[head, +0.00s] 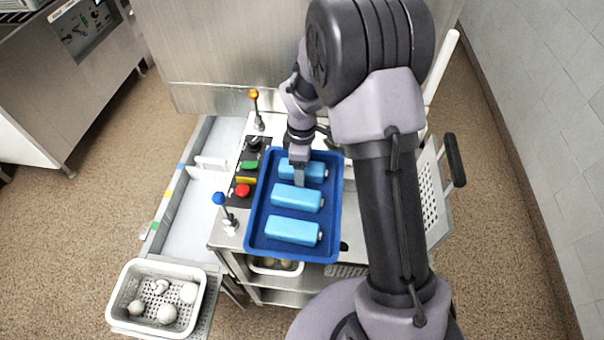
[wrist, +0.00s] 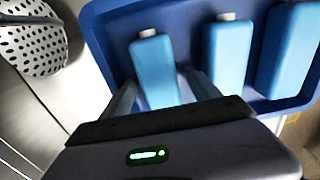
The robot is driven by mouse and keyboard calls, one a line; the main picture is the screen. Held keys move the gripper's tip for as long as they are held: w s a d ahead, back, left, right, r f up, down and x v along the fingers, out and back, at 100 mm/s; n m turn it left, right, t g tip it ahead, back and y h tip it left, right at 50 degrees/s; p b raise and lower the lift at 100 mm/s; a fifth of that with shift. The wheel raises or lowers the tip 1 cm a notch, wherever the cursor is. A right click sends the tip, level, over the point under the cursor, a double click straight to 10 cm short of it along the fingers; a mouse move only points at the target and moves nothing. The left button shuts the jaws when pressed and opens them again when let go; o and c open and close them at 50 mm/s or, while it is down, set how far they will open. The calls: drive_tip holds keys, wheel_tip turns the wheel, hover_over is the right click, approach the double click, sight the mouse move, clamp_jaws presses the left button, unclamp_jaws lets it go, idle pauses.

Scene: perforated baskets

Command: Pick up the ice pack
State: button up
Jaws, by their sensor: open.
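Three light blue ice packs with pale caps lie side by side in a blue tray (head: 253,222): the far one (head: 316,172), the middle one (head: 297,197) and the near one (head: 292,230). My gripper (head: 299,179) is over the tray at the far ice pack and partly covers it. In the wrist view my gripper (wrist: 163,88) is open, with one finger on each side of the leftmost ice pack (wrist: 153,62). Contact cannot be made out. The other two packs (wrist: 229,52) (wrist: 287,50) lie to its right in the tray (wrist: 185,15).
A white perforated basket (head: 116,310) with several pale round items stands at lower left. Levers with an orange knob (head: 254,94) and a blue knob (head: 218,198) rise left of the tray, near coloured buttons (head: 243,190). A metal panel (head: 220,70) stands behind.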

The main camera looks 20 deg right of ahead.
drive_tip(key=shift+r, duration=0.15)
clamp_jaws()
